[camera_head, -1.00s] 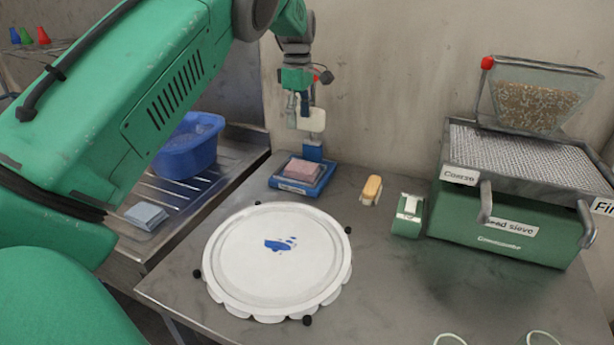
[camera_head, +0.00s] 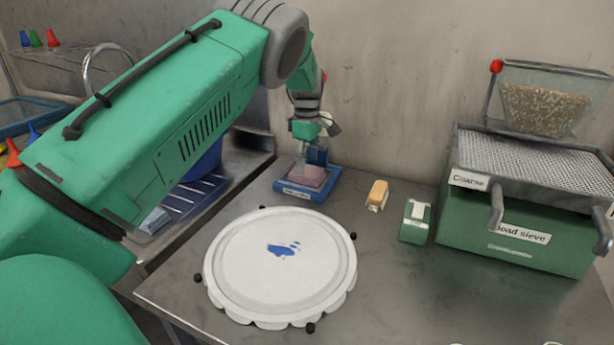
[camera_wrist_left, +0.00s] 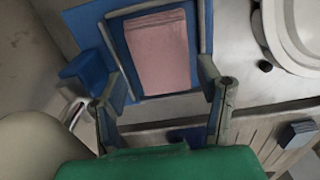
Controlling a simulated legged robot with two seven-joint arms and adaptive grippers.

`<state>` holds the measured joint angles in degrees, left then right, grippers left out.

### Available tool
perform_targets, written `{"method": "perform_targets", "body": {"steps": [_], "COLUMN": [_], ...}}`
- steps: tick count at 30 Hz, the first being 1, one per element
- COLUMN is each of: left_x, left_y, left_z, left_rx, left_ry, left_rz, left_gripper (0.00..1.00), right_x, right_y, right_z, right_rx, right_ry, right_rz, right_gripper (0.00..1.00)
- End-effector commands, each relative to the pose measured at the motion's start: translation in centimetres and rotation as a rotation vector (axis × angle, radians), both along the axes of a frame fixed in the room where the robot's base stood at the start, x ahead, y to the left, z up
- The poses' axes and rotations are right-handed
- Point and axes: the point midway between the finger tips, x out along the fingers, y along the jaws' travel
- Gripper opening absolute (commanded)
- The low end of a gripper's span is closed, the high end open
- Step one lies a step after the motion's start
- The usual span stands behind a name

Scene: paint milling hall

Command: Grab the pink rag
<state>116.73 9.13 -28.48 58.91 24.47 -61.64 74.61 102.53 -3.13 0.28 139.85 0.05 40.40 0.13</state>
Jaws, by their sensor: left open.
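The pink rag (camera_head: 308,176) lies folded in a blue tray (camera_head: 318,194) on the metal table by the back wall. It also shows in the left wrist view (camera_wrist_left: 157,52), flat inside the tray's raised edge. My left gripper (camera_head: 302,162) is above the tray and points down at it. In the left wrist view its two fingers (camera_wrist_left: 164,90) are spread apart on either side of the rag's near end, with nothing between them that I can see held. Whether the fingertips touch the tray cannot be told. My right gripper is not in view.
A white round lid with a blue smear (camera_head: 280,262) lies in front of the tray. A blue basin (camera_head: 203,165) sits left, behind my arm.

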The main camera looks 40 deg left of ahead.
Motion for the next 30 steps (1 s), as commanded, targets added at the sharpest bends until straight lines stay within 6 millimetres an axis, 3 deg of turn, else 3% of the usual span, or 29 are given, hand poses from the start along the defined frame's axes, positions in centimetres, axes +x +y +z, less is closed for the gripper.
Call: {"method": "perform_targets", "body": {"steps": [4,8,13,15,16,25,30], "left_x": [0.0,0.0,0.0,0.0,0.0,0.0,0.1], "left_y": [-0.3,-0.3,-0.2,-0.2,-0.2,-0.2,-0.2], "left_z": [-2.5,-3.1,-3.1,-3.1,-3.1,-3.0,-1.0], "left_rx": [0.001,0.001,0.000,0.000,0.000,0.000,0.001], "left_ry": [0.003,0.000,-0.001,0.000,0.000,0.000,-0.003], "left_rz": [-0.001,-0.001,-0.001,-0.001,-0.001,-0.001,-0.002], "left_gripper": [0.60,0.60,0.57,0.32,0.29,0.25,0.25], "right_x": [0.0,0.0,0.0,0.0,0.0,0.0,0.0], "right_y": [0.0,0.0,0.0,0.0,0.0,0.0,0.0], "right_z": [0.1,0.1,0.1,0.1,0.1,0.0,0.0], "right_rx": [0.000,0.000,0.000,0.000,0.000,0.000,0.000], "right_ry": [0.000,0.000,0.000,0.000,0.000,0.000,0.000], "right_rz": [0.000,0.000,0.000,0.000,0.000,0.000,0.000], "right_gripper": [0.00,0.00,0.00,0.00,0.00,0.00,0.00]}}
